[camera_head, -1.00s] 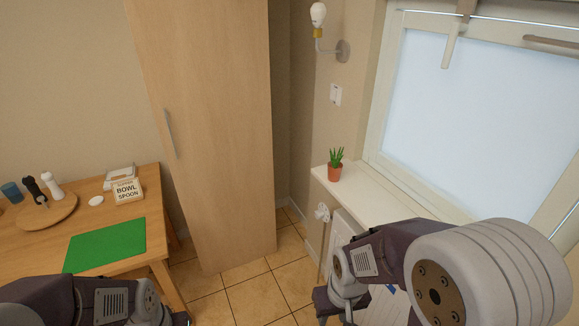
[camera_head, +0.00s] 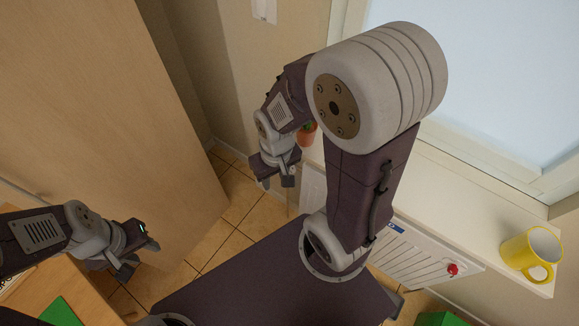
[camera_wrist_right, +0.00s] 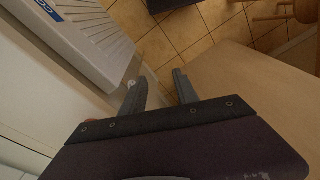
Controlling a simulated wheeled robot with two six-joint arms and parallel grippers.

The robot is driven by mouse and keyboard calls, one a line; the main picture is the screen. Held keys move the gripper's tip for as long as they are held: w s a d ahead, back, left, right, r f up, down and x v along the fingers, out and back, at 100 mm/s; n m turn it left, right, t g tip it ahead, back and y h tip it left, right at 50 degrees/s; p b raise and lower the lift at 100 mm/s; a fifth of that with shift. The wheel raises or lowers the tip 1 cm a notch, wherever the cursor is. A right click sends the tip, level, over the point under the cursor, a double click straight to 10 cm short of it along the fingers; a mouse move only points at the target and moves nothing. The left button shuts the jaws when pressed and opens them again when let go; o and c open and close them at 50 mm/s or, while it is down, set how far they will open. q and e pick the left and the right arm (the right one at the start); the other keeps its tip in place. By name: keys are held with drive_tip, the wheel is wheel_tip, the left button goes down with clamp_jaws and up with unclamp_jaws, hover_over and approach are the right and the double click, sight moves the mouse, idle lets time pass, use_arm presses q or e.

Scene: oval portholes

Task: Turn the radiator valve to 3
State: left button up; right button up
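The white radiator (camera_head: 405,258) hangs under the windowsill; its corner also shows in the right wrist view (camera_wrist_right: 85,40). A small white piece, apparently the radiator valve (camera_wrist_right: 131,83), is beside the left finger in the right wrist view, largely hidden by it. In the head view my right gripper covers most of that spot. No number on it can be read. My right gripper (camera_head: 277,180) is at the radiator's left end, with its fingers apart and nothing between them (camera_wrist_right: 159,84). My left gripper (camera_head: 138,258) is open and empty at the lower left.
A small red knob-like thing (camera_head: 452,269) is at the radiator's right part. A yellow mug (camera_head: 531,254) and a potted plant (camera_head: 307,133), partly hidden by my arm, stand on the windowsill (camera_head: 455,200). A tall wooden cabinet (camera_head: 90,110) is at left. Tiled floor (camera_head: 237,190) lies between.

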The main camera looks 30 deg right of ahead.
drive_tip(key=o, duration=0.5)
drive_tip(key=shift+s+d+f+b, duration=0.25)
drive_tip(key=shift+s+b, duration=0.05)
drive_tip(key=shift+s, duration=0.2)
drive_tip(key=shift+o, duration=0.3)
wheel_tip(320, 180, down, 10)
drive_tip(key=s+n+g+h+b, duration=0.1)
drive_tip(key=n+g+b, duration=0.1)
drive_tip(key=n+b, duration=0.3)
drive_tip(key=b, duration=0.2)
drive_tip(key=shift+s+d+r+g+h+b, duration=0.15)
drive_tip(key=shift+s+d+g+h+b, duration=0.15)
drive_tip(key=shift+s+b, duration=0.1)
drive_tip(key=w+d+f+n+h+b, duration=0.2)
drive_tip(key=w+f+n+h+b, duration=0.15)
drive_tip(key=f+n+b, duration=0.3)
drive_tip(key=w+d+f+n+h+b, duration=0.2)
drive_tip(key=f+n+h+b, duration=0.2)
drive_tip(key=f+n+b, duration=0.25)
drive_tip(key=w+d+f+n+h+b, duration=0.3)
drive_tip(key=f+n+h+b, duration=0.1)
drive_tip(key=f+n+b, duration=0.25)
drive_tip(key=w+a+f+n+t+h+b, duration=0.4)
drive_tip(key=w+a+n+t+b, duration=0.25)
drive_tip(key=w+n+t, duration=0.2)
drive_tip(key=shift+n, duration=0.3)
drive_tip(key=b+x, duration=0.2)
drive_tip(key=x, duration=0.8)
drive_tip(key=shift+d, duration=0.15)
clamp_jaws()
